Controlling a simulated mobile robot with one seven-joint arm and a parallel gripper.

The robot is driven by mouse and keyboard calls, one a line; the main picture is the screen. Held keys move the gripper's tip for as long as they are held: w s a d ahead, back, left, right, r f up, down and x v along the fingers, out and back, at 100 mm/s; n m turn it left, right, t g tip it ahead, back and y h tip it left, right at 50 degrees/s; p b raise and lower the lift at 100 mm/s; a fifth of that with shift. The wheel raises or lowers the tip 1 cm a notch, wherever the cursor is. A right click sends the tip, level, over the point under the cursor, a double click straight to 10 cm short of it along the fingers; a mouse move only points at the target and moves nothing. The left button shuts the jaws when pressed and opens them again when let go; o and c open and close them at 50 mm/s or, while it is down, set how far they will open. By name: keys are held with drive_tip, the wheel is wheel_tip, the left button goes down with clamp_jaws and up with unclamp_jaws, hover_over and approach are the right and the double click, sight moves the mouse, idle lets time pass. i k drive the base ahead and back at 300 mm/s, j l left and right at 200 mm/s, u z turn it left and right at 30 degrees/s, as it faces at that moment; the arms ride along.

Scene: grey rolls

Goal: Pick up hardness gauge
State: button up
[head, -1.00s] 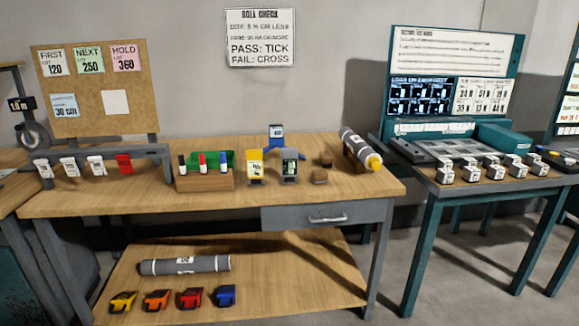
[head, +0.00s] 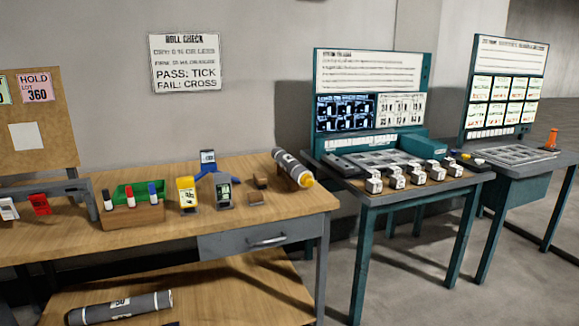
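Three small gauge-like devices stand near the middle of the wooden bench (head: 100,235). One is a yellow device (head: 187,193) with a pale screen. One is a dark grey device (head: 224,194) with a greenish screen. Behind them a blue device (head: 208,161) with a light face stands on a blue splayed base. Their labels are too small to read, so I cannot tell which is the hardness gauge. My gripper is in no view.
A wooden holder (head: 135,216) with markers and a green tray stands left of the devices. Small brown blocks (head: 255,198) and a grey roll (head: 293,169) with a yellow end lie right. Another roll (head: 118,307) is on the lower shelf. Teal desks (head: 366,192) stand further right.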

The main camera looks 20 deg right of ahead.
sight(222, 180)
drive_tip(key=u, duration=0.6)
drive_tip(key=i+l+u, duration=0.25)
drive_tip(key=l+u, duration=0.5)
drive_tip(key=l, duration=0.15)
drive_tip(key=i+l+u, duration=0.1)
drive_tip(key=l+u, duration=0.15)
drive_tip(key=l, duration=0.8)
drive_tip(key=l+u, duration=0.25)
drive_tip(key=l, duration=2.65)
